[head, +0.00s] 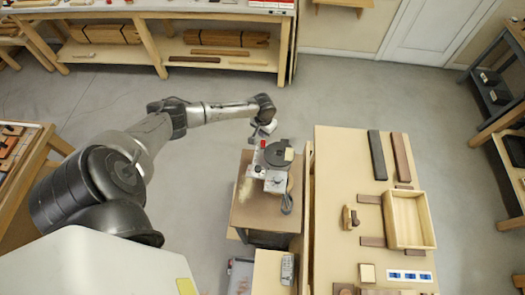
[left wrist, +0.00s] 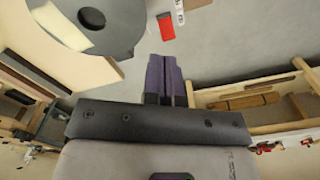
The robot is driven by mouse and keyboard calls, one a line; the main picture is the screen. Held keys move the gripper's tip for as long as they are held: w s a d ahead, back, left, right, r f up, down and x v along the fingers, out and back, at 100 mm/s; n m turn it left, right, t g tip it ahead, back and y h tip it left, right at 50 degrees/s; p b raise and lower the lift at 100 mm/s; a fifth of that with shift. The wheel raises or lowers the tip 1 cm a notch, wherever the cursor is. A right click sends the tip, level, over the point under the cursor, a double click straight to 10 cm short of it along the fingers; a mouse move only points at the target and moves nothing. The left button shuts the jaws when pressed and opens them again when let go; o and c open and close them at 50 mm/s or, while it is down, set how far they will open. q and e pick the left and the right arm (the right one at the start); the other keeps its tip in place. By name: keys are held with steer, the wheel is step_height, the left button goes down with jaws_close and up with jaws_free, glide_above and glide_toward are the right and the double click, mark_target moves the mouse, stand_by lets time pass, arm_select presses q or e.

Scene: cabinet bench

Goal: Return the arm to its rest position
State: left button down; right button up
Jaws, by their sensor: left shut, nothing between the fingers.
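My left arm comes in from the left in the head view and reaches over the floor. Its wrist bends down at the far end, and my left gripper (head: 264,132) is small there, at the back edge of a machine with a dark disc (head: 279,153). In the left wrist view the two dark fingers of my left gripper (left wrist: 172,68) are together with nothing between them. The disc (left wrist: 118,38) shows to their left, and a red part (left wrist: 166,26) shows just beyond the tips. Whether the fingers touch the machine cannot be told. My right gripper is out of view.
The machine stands on a small table (head: 247,215). Right of it is a bench (head: 335,200) with an open wooden box (head: 428,215), dark strips and small blocks. A shelf with wood bundles (head: 228,38) stands at the back. The floor (head: 110,105) between is clear.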

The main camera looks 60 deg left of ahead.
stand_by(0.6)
arm_select(q)
steer(key=w+d+r+m+t+y, duration=0.3)
steer(key=w+d+r+m+t, duration=0.15)
steer(key=d+r+m, duration=0.7)
steer(key=s+d+r+t, duration=0.25)
steer(key=d+r, duration=0.35)
steer(key=d, duration=0.3)
steer(key=s+d+n+h, duration=0.25)
steer(key=s+d, duration=0.45)
steer(key=s, duration=0.4)
steer(key=s+d+f+n+g, duration=0.1)
steer(key=s+f, duration=0.5)
steer(key=s, duration=0.6)
steer(key=shift+d+f+n+g+h, duration=0.2)
steer(key=shift+d+n+g+h, duration=0.3)
steer(key=shift+g, duration=0.7)
steer(key=shift+d, duration=0.1)
